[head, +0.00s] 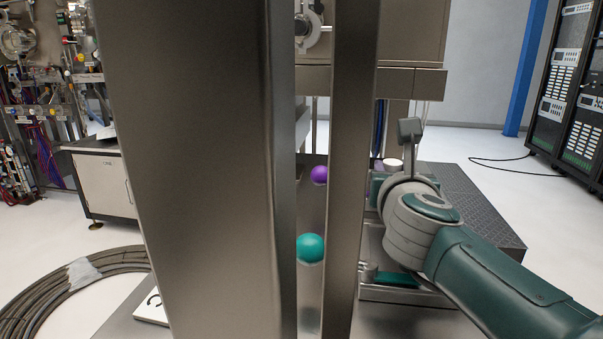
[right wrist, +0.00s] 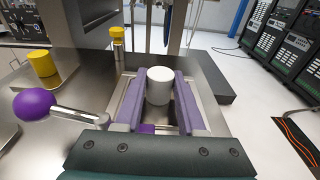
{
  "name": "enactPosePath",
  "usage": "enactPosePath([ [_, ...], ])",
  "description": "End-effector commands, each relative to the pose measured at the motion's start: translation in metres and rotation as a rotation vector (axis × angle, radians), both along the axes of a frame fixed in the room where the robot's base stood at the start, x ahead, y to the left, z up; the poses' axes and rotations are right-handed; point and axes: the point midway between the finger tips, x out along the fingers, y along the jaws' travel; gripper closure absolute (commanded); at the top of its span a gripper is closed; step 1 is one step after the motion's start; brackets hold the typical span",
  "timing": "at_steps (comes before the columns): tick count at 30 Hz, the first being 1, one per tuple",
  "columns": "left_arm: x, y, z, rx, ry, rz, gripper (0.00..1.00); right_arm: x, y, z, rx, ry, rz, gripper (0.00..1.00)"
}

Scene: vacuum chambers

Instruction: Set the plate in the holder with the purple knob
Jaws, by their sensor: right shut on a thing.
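The purple knob (head: 319,175) is a ball seen between two metal posts in the head view. In the right wrist view the purple knob (right wrist: 34,104) is at the left, on a metal rod running toward the holder. The cylinder's top also shows in the head view (head: 392,164). I cannot make out the plate or whether the cylinder is part of it. My left gripper is not in view.
Two tall metal posts (head: 195,170) block much of the head view. A teal knob (head: 310,248) is nearer, below the purple one. Yellow cylinders (right wrist: 40,62) stand at the left in the wrist view. A dark perforated platform (head: 470,205) lies at the right.

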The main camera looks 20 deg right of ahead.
Motion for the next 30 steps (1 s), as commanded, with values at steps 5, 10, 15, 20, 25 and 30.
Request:
enactPosePath([
  [5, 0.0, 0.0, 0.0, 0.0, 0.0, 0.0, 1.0, 0.001, 0.0, 0.002, -0.002, -0.003, 0.001, 1.0],
  [10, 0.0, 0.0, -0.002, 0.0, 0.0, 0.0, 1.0, 0.0, 0.0, -0.001, 0.0, 0.0, 0.001, 0.54],
  [15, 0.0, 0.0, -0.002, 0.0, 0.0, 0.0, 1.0, 0.0, 0.0, -0.002, 0.0, 0.0, 0.001, 0.34],
  [20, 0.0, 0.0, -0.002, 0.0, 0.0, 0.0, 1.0, 0.0, 0.0, -0.002, 0.0, 0.0, 0.001, 0.31],
  [25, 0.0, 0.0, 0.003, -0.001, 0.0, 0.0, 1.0, 0.0, 0.0, 0.003, -0.001, 0.0, 0.001, 0.31],
  [30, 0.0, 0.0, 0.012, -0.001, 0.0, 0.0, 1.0, -0.019, 0.013, 0.006, 0.003, 0.001, 0.002, 0.31],
])
